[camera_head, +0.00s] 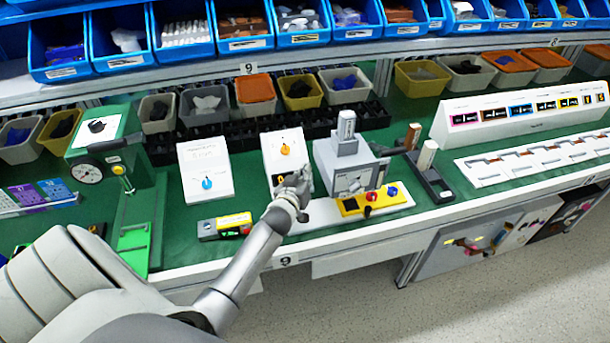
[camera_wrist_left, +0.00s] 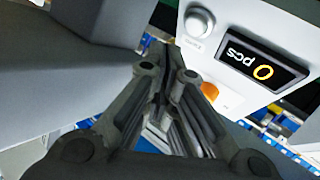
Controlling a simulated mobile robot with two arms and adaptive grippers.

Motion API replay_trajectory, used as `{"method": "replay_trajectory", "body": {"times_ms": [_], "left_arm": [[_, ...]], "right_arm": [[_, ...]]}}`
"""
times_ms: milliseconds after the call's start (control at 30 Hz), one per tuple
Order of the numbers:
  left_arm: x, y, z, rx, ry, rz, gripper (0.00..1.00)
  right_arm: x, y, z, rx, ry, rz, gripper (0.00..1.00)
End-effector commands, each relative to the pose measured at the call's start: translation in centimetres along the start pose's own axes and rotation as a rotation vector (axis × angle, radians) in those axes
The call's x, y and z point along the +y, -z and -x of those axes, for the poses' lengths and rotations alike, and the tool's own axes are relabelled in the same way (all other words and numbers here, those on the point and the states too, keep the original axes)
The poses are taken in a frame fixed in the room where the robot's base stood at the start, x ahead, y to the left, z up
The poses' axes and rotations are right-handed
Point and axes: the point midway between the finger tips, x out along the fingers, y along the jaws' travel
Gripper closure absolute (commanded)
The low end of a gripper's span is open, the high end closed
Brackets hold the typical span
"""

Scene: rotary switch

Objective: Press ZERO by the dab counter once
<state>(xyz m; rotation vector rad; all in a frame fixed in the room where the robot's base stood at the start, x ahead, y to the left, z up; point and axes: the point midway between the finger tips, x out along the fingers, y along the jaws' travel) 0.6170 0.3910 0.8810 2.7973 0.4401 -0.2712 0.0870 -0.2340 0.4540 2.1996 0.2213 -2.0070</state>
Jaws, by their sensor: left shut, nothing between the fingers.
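The dab counter is a white sloped box (camera_head: 283,143) with an orange knob (camera_head: 285,149) on the bench. A round grey-white button (camera_wrist_left: 199,23) with a small label I cannot read sits beside the display; the orange knob (camera_wrist_left: 209,91) also shows. My left gripper (camera_head: 302,176) is shut and empty in front of the counter's lower right side. In the wrist view its fingers (camera_wrist_left: 165,75) are below and left of the button; contact cannot be told.
A grey press-like device (camera_head: 349,165) stands close on the right, with a yellow button panel (camera_head: 375,201) before it. A white box with a blue knob (camera_head: 206,172) is on the left, a yellow-black device (camera_head: 224,226) at the front. Bins line the back.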

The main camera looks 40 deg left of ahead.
Motion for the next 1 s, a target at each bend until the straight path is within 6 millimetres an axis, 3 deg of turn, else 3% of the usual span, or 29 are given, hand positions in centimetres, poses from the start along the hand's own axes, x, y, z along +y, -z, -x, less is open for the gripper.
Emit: {"method": "replay_trajectory", "body": {"times_ms": [33,300,1000], "left_arm": [[0.5,0.8,0.5,0.0,0.0,0.002,1.0],[1.7,1.9,2.2,0.0,0.0,0.001,1.0],[1.7,1.7,2.2,0.001,0.0,0.0,1.0]], "right_arm": [[0.0,0.1,1.0,0.0,0.001,0.0,0.6],[0.0,0.3,2.9,0.0,0.001,0.0,0.6],[0.0,0.3,2.8,0.0,0.0,0.0,0.6]]}}
